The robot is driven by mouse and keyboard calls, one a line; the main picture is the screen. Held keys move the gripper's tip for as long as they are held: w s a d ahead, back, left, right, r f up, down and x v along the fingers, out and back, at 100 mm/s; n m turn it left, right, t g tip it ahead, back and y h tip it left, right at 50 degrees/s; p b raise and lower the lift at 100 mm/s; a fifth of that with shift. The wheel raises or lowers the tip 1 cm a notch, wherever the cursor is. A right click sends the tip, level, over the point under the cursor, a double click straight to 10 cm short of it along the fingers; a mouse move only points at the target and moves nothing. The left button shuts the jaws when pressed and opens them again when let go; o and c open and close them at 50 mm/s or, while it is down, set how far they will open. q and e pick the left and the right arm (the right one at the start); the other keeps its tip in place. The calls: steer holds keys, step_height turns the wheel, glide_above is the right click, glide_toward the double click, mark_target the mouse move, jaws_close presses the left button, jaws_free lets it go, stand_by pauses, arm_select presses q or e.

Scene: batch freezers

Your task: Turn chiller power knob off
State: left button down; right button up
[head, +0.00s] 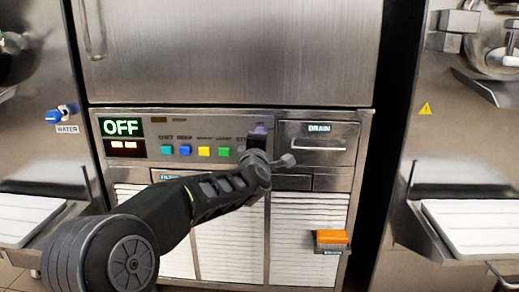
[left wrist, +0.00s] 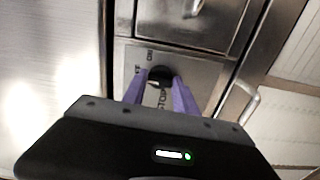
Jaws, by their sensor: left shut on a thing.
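The chiller power knob (left wrist: 160,76) is a dark round knob on the metal control panel (head: 228,124), seen between the fingers in the left wrist view. In the head view my arm and gripper hide it. My left gripper (left wrist: 160,92) has purple fingers, one on each side of the knob, and is shut on it. It also shows at the panel's right part in the head view (head: 260,132). The display (head: 121,127) at the panel's left reads OFF in green. My right gripper is in neither view.
Teal, blue, yellow and green buttons (head: 185,150) sit left of my gripper. A DRAIN drawer (head: 318,157) with a handle is right of it. An orange block (head: 331,237) juts out low on the right. Machines with white trays (head: 480,225) flank both sides.

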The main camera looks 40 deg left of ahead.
arm_select(q)
steer(key=shift+w+d+n, duration=0.15)
steer(key=shift+d+n, duration=0.1)
steer(key=shift+n, duration=0.05)
steer(key=c, duration=1.2)
jaws_free()
steer(key=shift+o, duration=1)
steer(key=shift+a, duration=0.1)
steer(key=p+v, duration=0.1)
steer(key=v, duration=0.7)
